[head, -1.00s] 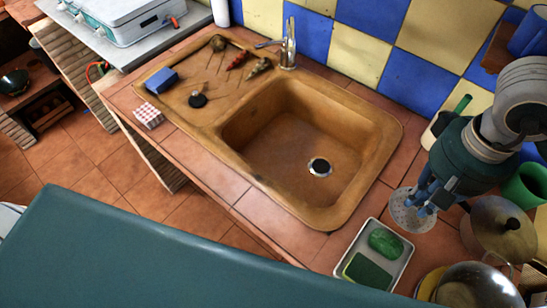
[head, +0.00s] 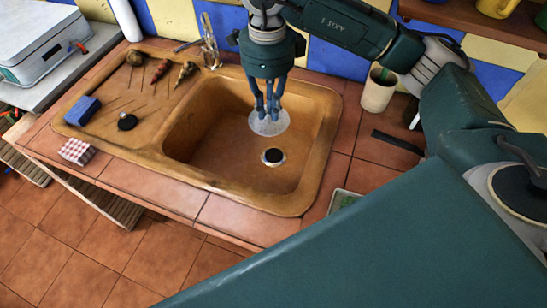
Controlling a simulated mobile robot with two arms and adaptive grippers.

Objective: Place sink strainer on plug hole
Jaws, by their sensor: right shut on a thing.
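The sink strainer (head: 268,125) is a round, pale, mesh-like disc. My right gripper (head: 268,108) points down over the sink basin and is shut on the strainer. The plug hole (head: 272,157) is a dark round opening with a bright metal rim in the floor of the brown sink (head: 225,165). In the head view the strainer appears just above the plug hole, apart from it; its exact height is hard to tell. My left gripper is not in view.
The tap (head: 208,45) stands behind the basin. On the drainboard lie a blue sponge (head: 83,110), a black plug (head: 127,122) and several utensils. A beige cup (head: 378,90) stands right of the sink.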

